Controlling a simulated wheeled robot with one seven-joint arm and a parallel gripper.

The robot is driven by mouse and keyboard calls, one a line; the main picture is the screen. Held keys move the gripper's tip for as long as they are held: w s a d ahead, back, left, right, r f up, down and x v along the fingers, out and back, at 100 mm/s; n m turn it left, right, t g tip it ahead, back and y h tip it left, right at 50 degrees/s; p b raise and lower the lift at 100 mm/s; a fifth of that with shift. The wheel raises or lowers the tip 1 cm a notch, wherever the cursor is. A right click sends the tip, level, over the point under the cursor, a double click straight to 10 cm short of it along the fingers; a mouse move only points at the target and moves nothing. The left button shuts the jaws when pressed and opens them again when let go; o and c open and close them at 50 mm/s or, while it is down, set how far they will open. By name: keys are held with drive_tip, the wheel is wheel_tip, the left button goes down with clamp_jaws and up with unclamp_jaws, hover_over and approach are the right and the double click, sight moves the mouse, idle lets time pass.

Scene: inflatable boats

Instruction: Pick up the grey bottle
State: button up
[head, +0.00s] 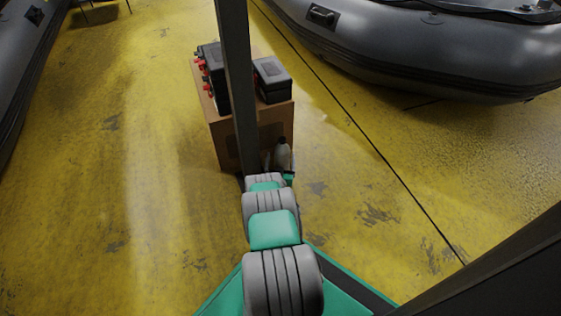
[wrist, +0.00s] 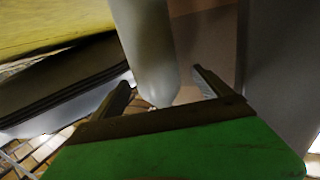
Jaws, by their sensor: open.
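The grey bottle (wrist: 148,45) shows large in the wrist view, reaching down from the top edge, with its lower end between the fingers of my gripper (wrist: 165,92). The fingers are apart, one on each side of it, and I see a gap to the right finger. Whether the left finger touches it I cannot tell. In the head view the bottle (head: 282,156) stands by the front of a brown box, just beyond the end of my arm. My gripper is mostly hidden there behind my arm links.
The brown box (head: 224,137) carries black batteries (head: 271,80) with red caps at its left side. Grey inflatable boats lie at the left (head: 22,70) and upper right (head: 430,55). The yellow floor (head: 120,180) is open on both sides of the box.

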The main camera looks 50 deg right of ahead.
drive_tip(key=b+x, duration=0.2)
drive_tip(key=x, duration=0.1)
drive_tip(key=shift+s+d+f, duration=0.1)
drive_tip(key=shift+d+f, duration=0.1)
drive_tip(key=shift+d+r, duration=0.2)
drive_tip(key=shift+d, duration=0.05)
drive_tip(key=c, duration=1.5)
